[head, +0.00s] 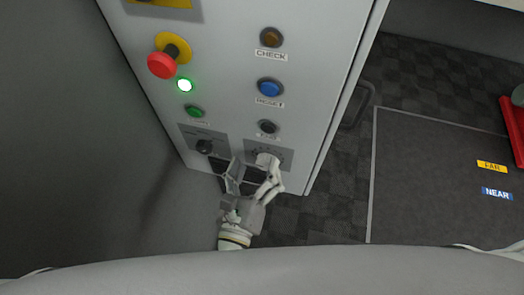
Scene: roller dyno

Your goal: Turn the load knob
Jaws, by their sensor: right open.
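The grey control panel (230,65) fills the upper middle of the head view. Two rotary controls sit low on it: a dark knob (204,146) on a grey plate at the left, and a dial plate with tick marks (285,155) at the right. Their labels are too small to read, so I cannot tell which is the load knob. My right gripper (250,168) is open in front of the panel's lower edge. One finger is below the dark knob; the other overlaps the dial plate and hides most of its middle. I cannot tell whether it touches. My left gripper is out of view.
Above are a red mushroom button (162,65), a lit green lamp (185,85), a green button (195,111), a CHECK button (271,37), a blue RESET button (270,88) and a black button (267,126). Dark floor (430,175) with FAR and NEAR labels lies right.

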